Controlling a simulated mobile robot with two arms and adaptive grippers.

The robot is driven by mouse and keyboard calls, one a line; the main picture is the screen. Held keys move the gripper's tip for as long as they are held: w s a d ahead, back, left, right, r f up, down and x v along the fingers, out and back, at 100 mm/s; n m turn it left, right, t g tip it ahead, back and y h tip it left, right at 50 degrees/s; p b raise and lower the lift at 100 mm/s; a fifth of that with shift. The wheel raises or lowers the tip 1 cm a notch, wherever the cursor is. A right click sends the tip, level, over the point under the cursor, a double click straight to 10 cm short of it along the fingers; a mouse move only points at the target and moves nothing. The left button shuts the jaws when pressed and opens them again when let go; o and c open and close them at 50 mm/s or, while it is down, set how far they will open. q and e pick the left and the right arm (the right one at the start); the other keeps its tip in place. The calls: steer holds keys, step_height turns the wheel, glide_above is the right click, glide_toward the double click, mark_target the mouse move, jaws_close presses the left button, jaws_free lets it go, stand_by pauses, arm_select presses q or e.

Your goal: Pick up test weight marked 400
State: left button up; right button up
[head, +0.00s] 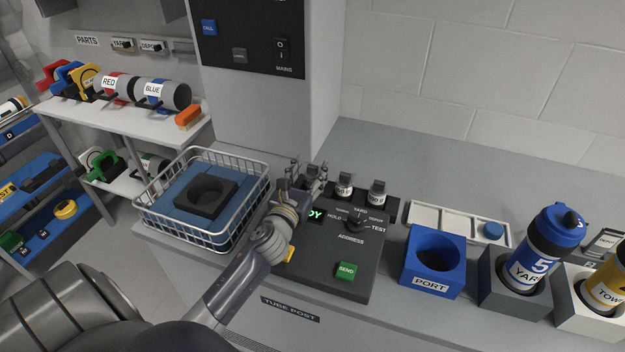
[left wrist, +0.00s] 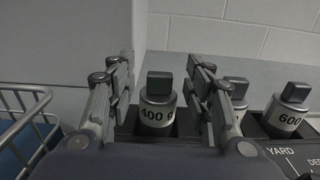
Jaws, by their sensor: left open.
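The test weight marked 400 g (left wrist: 157,112) is a grey metal cylinder with a dark square knob. It stands upright in a dark rack, between the two open fingers of my left gripper (left wrist: 160,72) in the left wrist view. A gap shows on each side of its knob. In the head view my left gripper (head: 307,172) is over the left end of the rack and mostly hides this weight. A middle weight (left wrist: 236,92) is partly covered by the right finger, and the weight marked 600 (left wrist: 288,110) stands right of it. My right gripper is not seen.
A wire basket (head: 259,186) with a blue and black insert is left of the gripper. The control console (head: 318,262) with a green SEND button lies in front of the rack. A blue PORT block (head: 433,286) and upright tubes (head: 541,253) stand to the right.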

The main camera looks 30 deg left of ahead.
arm_select(q)
steer(key=shift+x, duration=1)
steer(key=shift+w, duration=0.1)
jaws_close()
arm_select(e)
steer(key=shift+s+a, duration=0.25)
steer(key=shift+s, duration=0.4)
steer(key=shift+w+r, duration=0.1)
arm_select(q)
steer(key=shift+r, duration=0.8)
step_height(320, 180, up, 2)
steer(key=shift+r+p, duration=0.2)
steer(key=shift+p, duration=0.25)
steer(key=r+b+v, duration=0.1)
steer(key=b+v, duration=0.1)
steer(key=v, duration=1.4)
arm_select(e)
steer(key=shift+f, duration=0.8)
